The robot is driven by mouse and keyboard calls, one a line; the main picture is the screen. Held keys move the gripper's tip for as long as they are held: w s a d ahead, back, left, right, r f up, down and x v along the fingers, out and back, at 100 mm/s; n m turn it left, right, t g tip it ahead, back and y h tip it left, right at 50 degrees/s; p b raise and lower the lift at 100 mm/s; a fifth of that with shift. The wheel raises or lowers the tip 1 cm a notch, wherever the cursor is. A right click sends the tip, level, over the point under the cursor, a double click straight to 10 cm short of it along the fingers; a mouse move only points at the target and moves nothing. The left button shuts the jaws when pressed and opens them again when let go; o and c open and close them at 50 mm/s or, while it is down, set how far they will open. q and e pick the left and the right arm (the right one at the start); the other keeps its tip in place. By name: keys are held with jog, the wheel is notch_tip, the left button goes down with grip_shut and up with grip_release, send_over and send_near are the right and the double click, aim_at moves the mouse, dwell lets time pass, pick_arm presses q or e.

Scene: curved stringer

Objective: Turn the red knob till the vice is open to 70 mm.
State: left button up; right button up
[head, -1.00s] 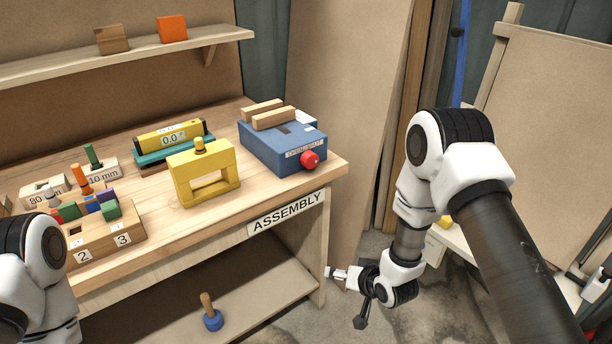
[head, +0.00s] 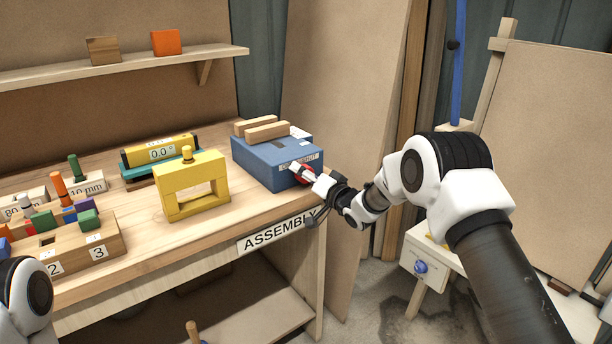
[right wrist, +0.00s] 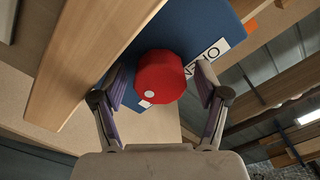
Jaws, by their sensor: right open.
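The blue vice (head: 262,162) sits at the right end of the workbench, with two wooden jaw blocks (head: 262,128) on top lying close together. Its red knob (head: 309,172) is on the front face, partly hidden by my right gripper (head: 302,172). In the right wrist view the red knob (right wrist: 160,77), with a white dot, lies between the two open fingers of my right gripper (right wrist: 160,88). A gap shows between the knob and each finger. My left gripper is outside the head view; only part of my left arm shows at the lower left.
A yellow frame (head: 195,196) and a yellow level reading 0.0 (head: 160,150) stand left of the vice. A numbered wooden block (head: 70,247) with coloured pegs is at the front left. A white box with a blue knob (head: 420,268) is at the lower right.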

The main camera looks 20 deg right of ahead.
jog(key=c, duration=1.2)
jog(key=shift+o, duration=0.2)
jog(key=shift+f+n, duration=0.1)
jog(key=shift+n, duration=0.2)
